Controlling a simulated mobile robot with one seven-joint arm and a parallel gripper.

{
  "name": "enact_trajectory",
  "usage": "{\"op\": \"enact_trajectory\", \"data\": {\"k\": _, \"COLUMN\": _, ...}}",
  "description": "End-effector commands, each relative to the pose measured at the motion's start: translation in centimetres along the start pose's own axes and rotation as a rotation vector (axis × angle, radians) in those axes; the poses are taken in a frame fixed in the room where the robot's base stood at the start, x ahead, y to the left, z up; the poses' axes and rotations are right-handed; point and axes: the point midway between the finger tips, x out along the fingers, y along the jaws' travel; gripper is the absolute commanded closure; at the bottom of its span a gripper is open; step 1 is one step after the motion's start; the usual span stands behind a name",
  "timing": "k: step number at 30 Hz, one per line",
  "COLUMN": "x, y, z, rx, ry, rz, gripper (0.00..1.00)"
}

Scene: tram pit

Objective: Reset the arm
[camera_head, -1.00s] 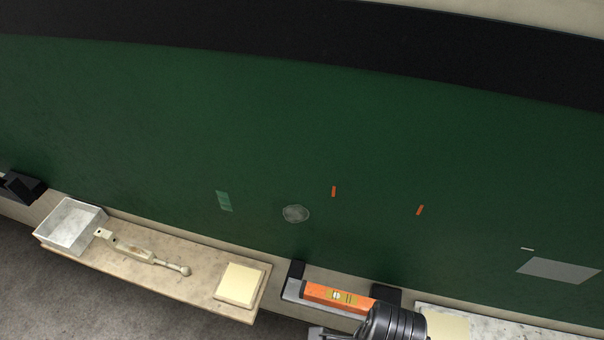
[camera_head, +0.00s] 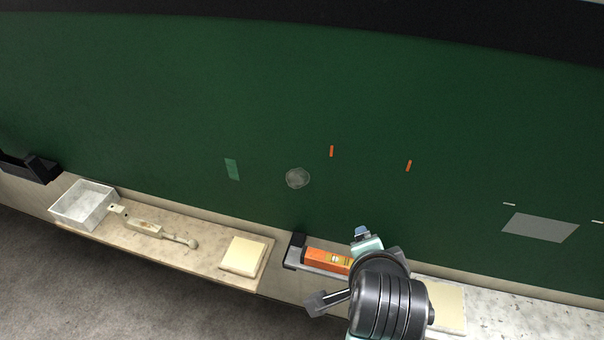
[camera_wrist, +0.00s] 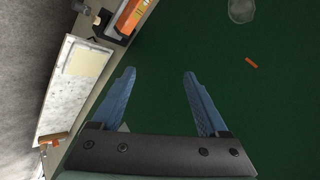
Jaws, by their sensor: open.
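My gripper (camera_wrist: 160,88) is open and empty in the wrist view, its two blue fingers spread in front of the dark green surface. In the head view my arm stands at the lower right, and my gripper (camera_head: 362,238) is partly hidden by my wrist. It shows beside the right end of an orange spirit level (camera_head: 326,260), which lies in a grey holder on the ledge. The level also shows at the top left of the wrist view (camera_wrist: 132,15), apart from my fingers.
On the left shelf (camera_head: 210,256) are a white open box (camera_head: 84,205), a cream tool (camera_head: 150,229) and a cream block (camera_head: 243,256). A speckled shelf (camera_head: 510,322) lies at the right. The green surface (camera_head: 200,90) carries a round grey patch (camera_head: 298,178) and small orange marks (camera_head: 332,151).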

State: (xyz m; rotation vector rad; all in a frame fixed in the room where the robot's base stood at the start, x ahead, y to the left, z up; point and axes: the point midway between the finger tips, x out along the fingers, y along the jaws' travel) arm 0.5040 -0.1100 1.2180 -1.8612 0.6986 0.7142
Motion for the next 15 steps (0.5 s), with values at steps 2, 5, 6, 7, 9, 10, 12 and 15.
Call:
{"op": "enact_trajectory", "data": {"k": 2, "x": -1.6, "y": -5.3, "z": -1.4, "rx": -0.142, "ry": 0.098, "rz": -0.181, "gripper": 0.23}}
{"op": "enact_trajectory", "data": {"k": 5, "x": -5.5, "y": -11.8, "z": -2.9, "rx": -0.321, "ry": 0.251, "rz": -0.394, "gripper": 0.23}}
{"op": "enact_trajectory", "data": {"k": 6, "x": -7.5, "y": -14.2, "z": -3.3, "rx": -0.387, "ry": 0.321, "rz": -0.476, "gripper": 0.23}}
{"op": "enact_trajectory", "data": {"k": 7, "x": -9.1, "y": -15.8, "z": -3.6, "rx": -0.434, "ry": 0.376, "rz": -0.533, "gripper": 0.23}}
{"op": "enact_trajectory", "data": {"k": 9, "x": -13.3, "y": -19.2, "z": -4.0, "rx": -0.536, "ry": 0.517, "rz": -0.661, "gripper": 0.23}}
{"op": "enact_trajectory", "data": {"k": 10, "x": -15.3, "y": -20.4, "z": -4.1, "rx": -0.576, "ry": 0.581, "rz": -0.712, "gripper": 0.23}}
{"op": "enact_trajectory", "data": {"k": 12, "x": -20.1, "y": -22.7, "z": -4.3, "rx": -0.655, "ry": 0.739, "rz": -0.820, "gripper": 0.23}}
{"op": "enact_trajectory", "data": {"k": 15, "x": -26.6, "y": -24.5, "z": -4.1, "rx": -0.733, "ry": 0.958, "rz": -0.938, "gripper": 0.23}}
